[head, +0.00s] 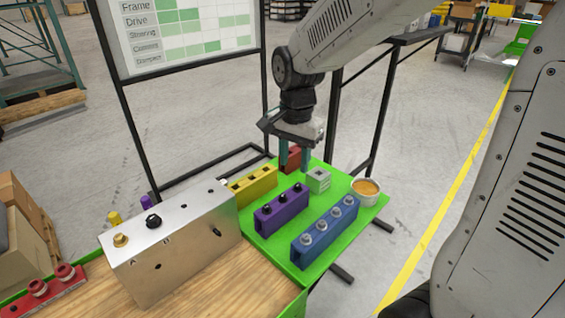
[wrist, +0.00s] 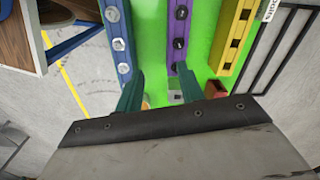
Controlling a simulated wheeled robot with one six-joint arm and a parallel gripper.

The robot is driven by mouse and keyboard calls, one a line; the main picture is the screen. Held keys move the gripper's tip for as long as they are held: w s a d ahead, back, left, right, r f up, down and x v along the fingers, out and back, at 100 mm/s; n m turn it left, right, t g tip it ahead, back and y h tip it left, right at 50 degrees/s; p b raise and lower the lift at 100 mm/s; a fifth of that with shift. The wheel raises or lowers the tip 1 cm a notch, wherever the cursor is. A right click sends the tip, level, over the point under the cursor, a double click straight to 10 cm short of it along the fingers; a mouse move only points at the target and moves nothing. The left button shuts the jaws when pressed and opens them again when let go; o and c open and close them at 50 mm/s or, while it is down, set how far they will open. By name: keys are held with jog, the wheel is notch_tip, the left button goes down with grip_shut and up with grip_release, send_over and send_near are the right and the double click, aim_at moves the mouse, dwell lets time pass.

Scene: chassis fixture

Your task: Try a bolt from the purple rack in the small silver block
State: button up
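The purple rack (head: 281,212) stands on the green mat with three black bolts in its top. It also shows in the wrist view (wrist: 179,30), beyond my fingertips. The small silver block (head: 318,181) sits behind the rack, with a dark mark or hole on top. In the wrist view the silver block (wrist: 175,97) is partly hidden by my gripper. My gripper (head: 294,164) points down behind the purple rack and to the left of the silver block. Its two teal fingers are apart, with nothing between them in the wrist view (wrist: 160,82).
A blue rack (head: 325,236) with several silver bolts stands in front, and a yellow rack (head: 252,187) behind left. A red block (head: 294,155) is partly behind my fingers. An orange-filled bowl (head: 366,190) is at right. A large silver block (head: 175,255) stands left.

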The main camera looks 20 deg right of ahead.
jog(key=w+f+m, duration=0.2)
jog(key=w+f, duration=0.3)
send_over(283, 195)
jog(key=shift+m, duration=0.3)
jog(key=shift+f, duration=2.65)
jog(key=shift+f, duration=0.1)
jog(key=shift+f, duration=1.75)
jog(key=shift+r, duration=0.25)
